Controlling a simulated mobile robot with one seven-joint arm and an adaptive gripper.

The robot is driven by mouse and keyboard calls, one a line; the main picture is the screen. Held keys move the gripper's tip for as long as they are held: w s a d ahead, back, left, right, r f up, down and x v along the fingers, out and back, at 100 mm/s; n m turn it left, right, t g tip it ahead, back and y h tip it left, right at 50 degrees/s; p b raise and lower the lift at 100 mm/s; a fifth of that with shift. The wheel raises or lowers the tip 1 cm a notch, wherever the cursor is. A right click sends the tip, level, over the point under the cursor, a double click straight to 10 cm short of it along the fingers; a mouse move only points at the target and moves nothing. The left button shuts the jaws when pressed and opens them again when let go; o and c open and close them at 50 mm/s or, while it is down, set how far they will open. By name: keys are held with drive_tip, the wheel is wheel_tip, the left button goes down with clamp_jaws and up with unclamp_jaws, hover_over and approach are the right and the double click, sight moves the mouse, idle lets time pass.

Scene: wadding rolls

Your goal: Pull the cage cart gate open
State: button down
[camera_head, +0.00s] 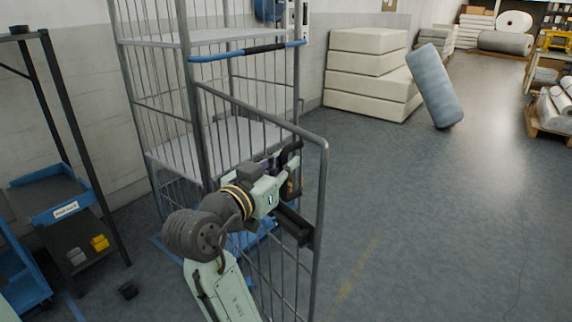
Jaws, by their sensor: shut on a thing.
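The cage cart (185,40) stands at the left against the wall, a tall grey wire cage with shelves. Its gate (322,200) is a grey tube frame with upright bars, swung outward from the cart's front post toward the right foreground. The fingertips and the exact grip point are partly hidden by the gripper body and bars.
A blue-handled bar (245,51) crosses the cart's front. A dark rack with blue bins (45,195) stands left. White foam blocks (365,75) and a leaning blue-grey roll (434,86) stand behind. The floor to the right (450,220) is clear.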

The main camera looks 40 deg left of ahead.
drive_tip(key=shift+d, duration=0.15)
drive_tip(key=c, duration=1.6)
unclamp_jaws()
drive_tip(key=shift+s, duration=0.15)
drive_tip(key=s, duration=1.2)
drive_tip(key=shift+d, duration=0.2)
drive_tip(key=shift+w, duration=0.1)
